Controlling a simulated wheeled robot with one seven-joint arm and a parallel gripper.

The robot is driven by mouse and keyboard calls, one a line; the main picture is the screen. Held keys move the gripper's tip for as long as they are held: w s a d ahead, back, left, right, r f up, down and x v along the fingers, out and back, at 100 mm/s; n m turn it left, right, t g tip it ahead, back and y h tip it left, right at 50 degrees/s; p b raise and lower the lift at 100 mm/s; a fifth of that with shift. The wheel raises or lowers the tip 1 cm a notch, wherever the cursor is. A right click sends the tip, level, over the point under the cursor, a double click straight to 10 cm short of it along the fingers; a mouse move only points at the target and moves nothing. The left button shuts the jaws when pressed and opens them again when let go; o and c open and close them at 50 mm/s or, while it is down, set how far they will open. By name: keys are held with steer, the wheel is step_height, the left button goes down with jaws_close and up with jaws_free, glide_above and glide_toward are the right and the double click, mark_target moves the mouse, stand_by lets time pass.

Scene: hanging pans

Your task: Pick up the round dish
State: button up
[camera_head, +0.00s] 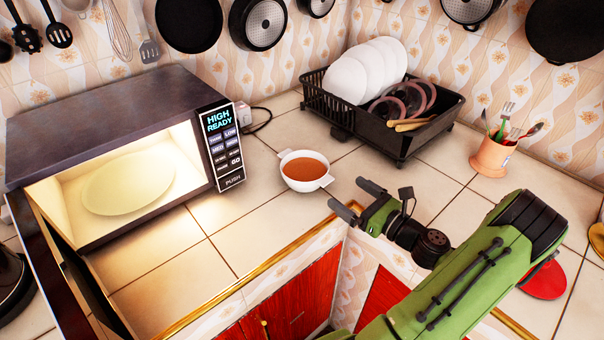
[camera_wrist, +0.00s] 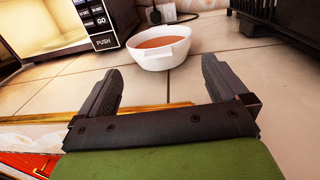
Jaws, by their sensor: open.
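The round dish (camera_head: 305,183) is a white bowl with two small side handles and orange-brown soup in it. It stands upright on the tiled counter, between the microwave and the dish rack. In the wrist view the round dish (camera_wrist: 160,58) is in full view just beyond my fingertips, roughly centred between them. My gripper (camera_head: 357,198) is open and empty, to the right of the dish and near the counter's front edge. The fingers point toward the dish and are apart from it. Both fingers of my gripper (camera_wrist: 160,72) show in the wrist view.
A microwave (camera_head: 110,130) with its door open and a lit plate (camera_head: 130,187) inside stands at left. A black dish rack (camera_head: 400,145) with plates is behind right. A utensil cup (camera_head: 492,155) stands at right. Pans (camera_head: 190,22) hang on the wall.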

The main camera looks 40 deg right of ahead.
mark_target(329, 182)
steer(key=w, duration=0.2)
steer(key=w+b, duration=0.1)
steer(key=w, duration=0.2)
steer(key=w+a+b, duration=0.1)
steer(key=w, duration=0.2)
steer(key=shift+f, duration=0.15)
steer(key=c, duration=1.8)
